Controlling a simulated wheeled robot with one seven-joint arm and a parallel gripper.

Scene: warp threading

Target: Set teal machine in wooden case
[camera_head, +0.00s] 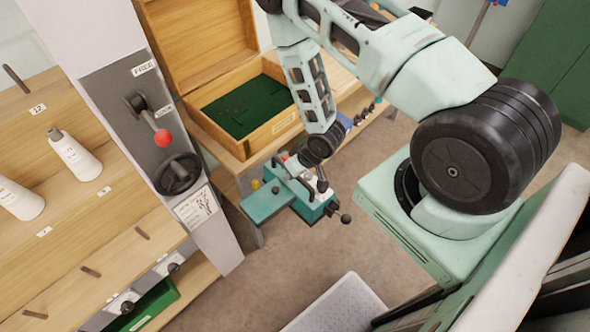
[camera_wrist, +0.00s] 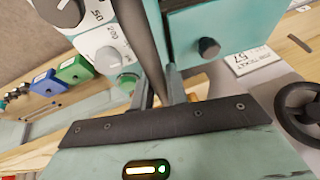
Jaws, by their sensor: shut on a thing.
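The teal machine (camera_head: 268,202) hangs from my gripper (camera_head: 308,178) in the head view, in the air in front of the bench and below the case. In the wrist view the teal machine (camera_wrist: 215,35) fills the top, with white dials and a dark knob. My gripper (camera_wrist: 165,95) is shut on a dark bar-like part of it, seemingly its handle; the exact grip is partly hidden. The wooden case (camera_head: 270,137) stands open on the bench, lid tilted back. Its green-lined inside (camera_head: 248,105) looks empty, with a recessed outline.
A grey post with a red-tipped lever (camera_head: 162,137) and black handwheel (camera_head: 178,173) stands left of the case. White bottles (camera_head: 75,155) stand on the left shelf. Blue and green blocks (camera_wrist: 75,70) lie on the bench.

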